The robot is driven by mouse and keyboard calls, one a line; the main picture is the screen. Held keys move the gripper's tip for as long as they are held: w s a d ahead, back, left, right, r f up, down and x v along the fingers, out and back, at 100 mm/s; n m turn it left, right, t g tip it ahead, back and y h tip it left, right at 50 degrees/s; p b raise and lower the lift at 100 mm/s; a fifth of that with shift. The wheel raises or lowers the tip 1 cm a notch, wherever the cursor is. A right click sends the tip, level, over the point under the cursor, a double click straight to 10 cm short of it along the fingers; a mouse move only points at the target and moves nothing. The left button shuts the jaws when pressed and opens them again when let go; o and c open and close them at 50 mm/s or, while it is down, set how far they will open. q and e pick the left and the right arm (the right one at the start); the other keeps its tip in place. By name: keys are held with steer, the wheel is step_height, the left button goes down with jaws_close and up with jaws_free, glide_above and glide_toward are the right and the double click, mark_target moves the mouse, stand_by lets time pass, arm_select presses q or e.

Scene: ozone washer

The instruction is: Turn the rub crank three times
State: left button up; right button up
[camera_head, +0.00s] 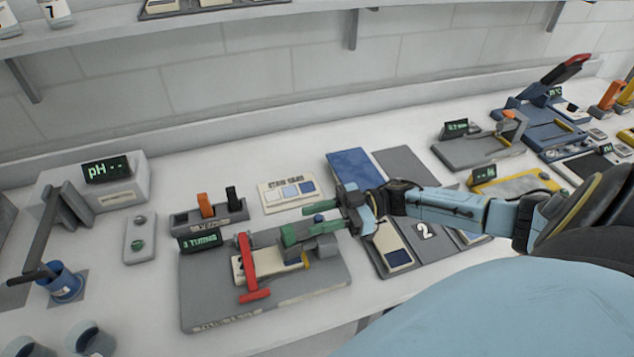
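The rub device stands on a grey base plate (205,312) left of centre in the head view. It has a red T-shaped bar (250,268) over a pale strip, and green and grey parts at its right end. A small display (199,241) at its back left appears to read "3 TURNS". My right gripper (328,212) reaches in from the right, at the crank end of the device. Green parts overlap there, so its fingers, their gap and any contact with the crank are not clear. My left gripper is not in view.
A stand with orange and black handles (207,208) is behind the device. A blue cup (63,282) and pH meter (107,170) are at left. Clear counter lies in front of the base.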

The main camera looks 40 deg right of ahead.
steer(key=b+v, duration=0.3)
steer(key=v, duration=1)
steer(key=shift+d, duration=0.2)
